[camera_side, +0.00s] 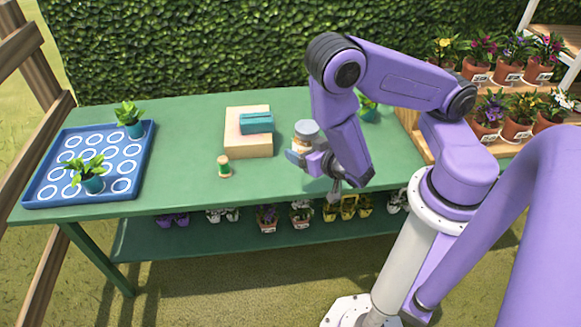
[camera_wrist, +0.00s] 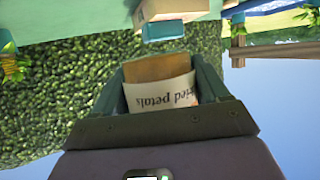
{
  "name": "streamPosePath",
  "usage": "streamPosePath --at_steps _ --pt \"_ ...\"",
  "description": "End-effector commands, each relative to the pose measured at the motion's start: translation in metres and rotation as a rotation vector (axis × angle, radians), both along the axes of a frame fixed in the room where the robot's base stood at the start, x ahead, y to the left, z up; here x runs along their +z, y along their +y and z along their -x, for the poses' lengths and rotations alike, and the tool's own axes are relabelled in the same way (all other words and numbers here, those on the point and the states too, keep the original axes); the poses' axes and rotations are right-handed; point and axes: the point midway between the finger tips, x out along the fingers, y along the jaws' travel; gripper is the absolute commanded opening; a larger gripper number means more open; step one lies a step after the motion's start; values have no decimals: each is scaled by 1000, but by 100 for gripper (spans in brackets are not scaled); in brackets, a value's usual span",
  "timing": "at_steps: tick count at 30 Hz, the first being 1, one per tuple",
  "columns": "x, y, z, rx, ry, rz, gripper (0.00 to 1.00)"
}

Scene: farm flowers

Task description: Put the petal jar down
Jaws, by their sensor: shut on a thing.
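The petal jar (camera_side: 306,130) is a small jar with a grey-blue lid and a pale label. In the wrist view its label (camera_wrist: 160,94) reads "ried petals" upside down, and brown contents show above the label. My gripper (camera_side: 304,158) is shut on the jar, with one dark finger on each side of it in the wrist view (camera_wrist: 163,92). The jar is upright in the side view, over the right part of the green table (camera_side: 190,113). I cannot tell whether its base touches the table. The fingers partly hide its lower part.
A tan block (camera_side: 248,146) with a teal box (camera_side: 256,123) on it is left of the jar. A green spool (camera_side: 224,167) stands in front of it. A blue tray (camera_side: 49,191) with potted plants is far left. A potted plant (camera_side: 368,106) stands behind my arm.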

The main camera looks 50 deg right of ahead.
Motion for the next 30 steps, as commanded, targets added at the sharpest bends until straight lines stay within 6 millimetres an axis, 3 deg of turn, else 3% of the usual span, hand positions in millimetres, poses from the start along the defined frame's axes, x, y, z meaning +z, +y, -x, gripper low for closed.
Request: streamPosePath --at_steps 3,10,22,30 --pt "-6 -14 25 -65 1 5 34" --pt "-3 -35 47 -139 -1 0 34" --pt "-4 -37 47 -145 0 0 34" --pt "-11 -39 30 -147 0 2 34"
